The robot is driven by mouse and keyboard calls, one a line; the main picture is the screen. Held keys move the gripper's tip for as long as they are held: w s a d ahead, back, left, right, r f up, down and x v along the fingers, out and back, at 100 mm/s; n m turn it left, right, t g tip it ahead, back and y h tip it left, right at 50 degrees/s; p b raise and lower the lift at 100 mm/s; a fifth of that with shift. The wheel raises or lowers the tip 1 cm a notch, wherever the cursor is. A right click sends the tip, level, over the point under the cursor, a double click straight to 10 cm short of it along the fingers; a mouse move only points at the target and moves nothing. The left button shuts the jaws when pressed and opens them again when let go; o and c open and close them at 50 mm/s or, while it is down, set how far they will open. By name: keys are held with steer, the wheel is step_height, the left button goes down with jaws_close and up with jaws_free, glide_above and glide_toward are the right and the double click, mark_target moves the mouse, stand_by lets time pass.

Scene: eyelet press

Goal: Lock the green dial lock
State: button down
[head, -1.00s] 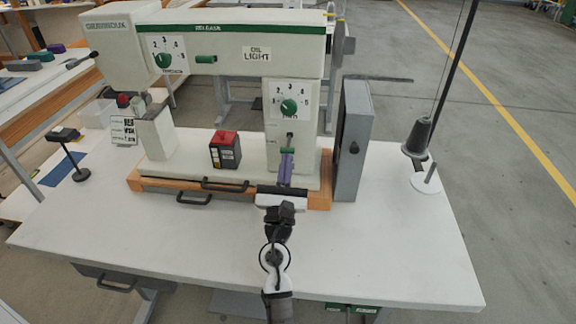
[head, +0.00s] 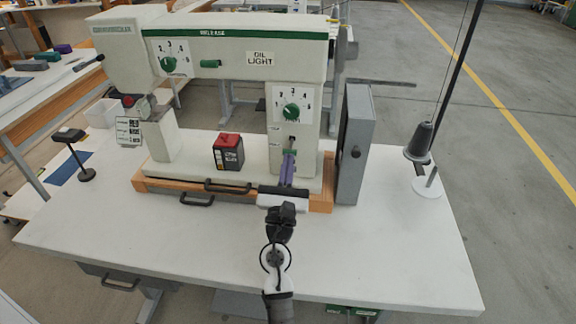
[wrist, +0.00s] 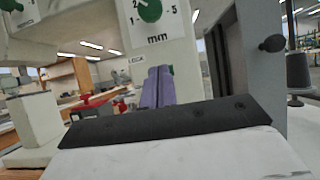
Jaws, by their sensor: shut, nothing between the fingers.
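The green dial lock (head: 290,152) is a small green tab low on the front of the machine's right column, under a round green dial (head: 291,111) marked in mm. A dark slot shows just above the tab. In the wrist view the lock (wrist: 170,70) is mostly hidden behind my purple fingers. My gripper (head: 288,157) is shut and empty, its fingers pointing at the column. The fingertips (wrist: 160,69) are right at the lock, just below or in front of it. I cannot tell whether they touch it.
A red-topped dark box (head: 228,151) stands left of my gripper. A grey upright box (head: 355,145) stands close on the right. The table front (head: 150,235) is clear.

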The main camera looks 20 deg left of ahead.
steer(key=shift+r+p, duration=0.3)
steer(key=shift+r, duration=0.05)
steer(key=shift+s+r+p, duration=0.1)
steer(key=shift+r+p, duration=0.7)
steer(key=shift+r, duration=0.15)
stand_by(0.4)
stand_by(1.5)
